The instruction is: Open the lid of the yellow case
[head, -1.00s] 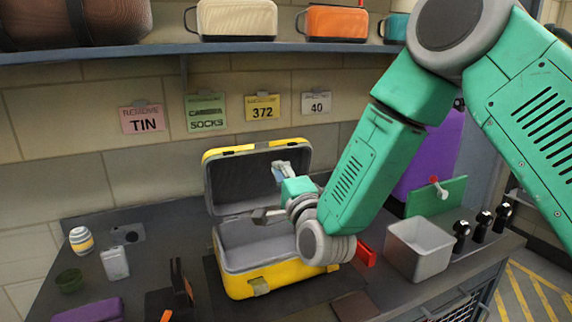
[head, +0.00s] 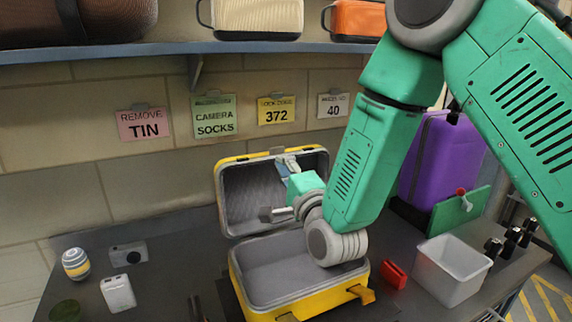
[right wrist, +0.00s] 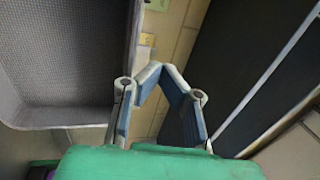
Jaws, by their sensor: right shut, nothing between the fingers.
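The yellow case (head: 300,305) stands on the dark counter with its lid (head: 238,180) raised, leaning back toward the wall. Its grey interior is exposed and the visible part looks empty. My right gripper (head: 285,163) is in front of the lid's grey inner side, above the case's base. In the right wrist view its fingers (right wrist: 152,73) meet at the tips with nothing between them, and a grey textured shell, apparently the lid (right wrist: 60,60), is at the left. I cannot tell whether the gripper touches the lid. My left gripper is not in view.
A white bin (head: 450,270), a red item (head: 394,275) and a purple case (head: 428,165) are to the right. A striped jar (head: 76,264), a camera (head: 128,255) and a white box (head: 118,293) lie left. A shelf (head: 200,55) runs above.

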